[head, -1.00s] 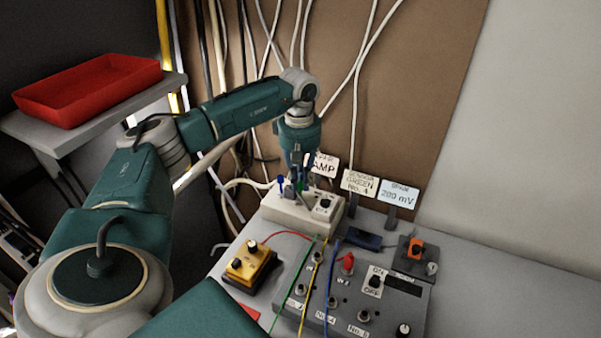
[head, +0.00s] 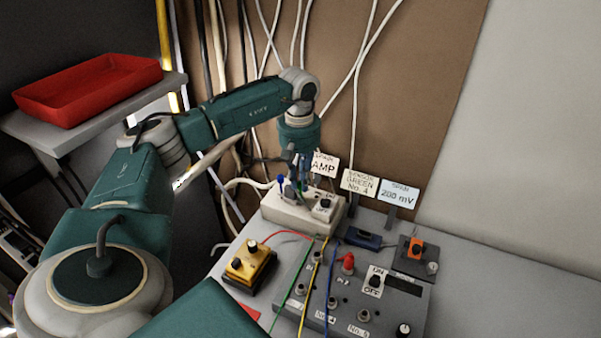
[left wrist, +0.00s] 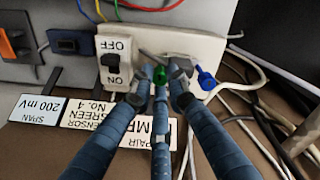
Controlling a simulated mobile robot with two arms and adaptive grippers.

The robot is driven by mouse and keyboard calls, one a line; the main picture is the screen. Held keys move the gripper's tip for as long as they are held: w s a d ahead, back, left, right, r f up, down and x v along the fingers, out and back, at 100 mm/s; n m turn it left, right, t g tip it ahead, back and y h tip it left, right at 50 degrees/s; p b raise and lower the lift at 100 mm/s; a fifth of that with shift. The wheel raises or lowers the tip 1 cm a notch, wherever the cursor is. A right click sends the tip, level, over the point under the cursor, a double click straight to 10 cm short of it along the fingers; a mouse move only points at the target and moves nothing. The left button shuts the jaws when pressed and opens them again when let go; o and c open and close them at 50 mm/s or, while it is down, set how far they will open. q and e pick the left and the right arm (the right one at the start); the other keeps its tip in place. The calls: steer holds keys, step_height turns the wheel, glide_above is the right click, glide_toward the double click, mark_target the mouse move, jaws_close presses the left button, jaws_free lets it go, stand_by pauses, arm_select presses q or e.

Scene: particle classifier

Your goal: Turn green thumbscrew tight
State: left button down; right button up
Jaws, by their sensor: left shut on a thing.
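The green thumbscrew (left wrist: 160,74) stands on the side of a white amplifier box (head: 280,211), which also shows in the left wrist view (left wrist: 205,45). My left gripper (head: 299,187) reaches down to the box from above. In the left wrist view its blue-grey fingers (left wrist: 160,86) close around the green thumbscrew, with its green head showing between the tips. In the head view the fingers hide the screw. A blue thumbscrew (left wrist: 206,80) sits beside it on a grey connector, clear of the fingertips. My right gripper is out of view.
A black ON/OFF switch (left wrist: 114,64) is on the same box, close to the fingers. Signs (head: 358,183) stand behind. A yellow box (head: 249,263) and a grey control panel (head: 345,300) with wires stand in front. White cables (left wrist: 245,75) hang close to the box.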

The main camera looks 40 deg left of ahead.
mark_target(300, 184)
arm_select(q)
steer(key=c, duration=1.7)
jaws_free()
steer(key=shift+o, duration=0.2)
step_height(300, 184, up, 12)
steer(key=shift+s, duration=0.15)
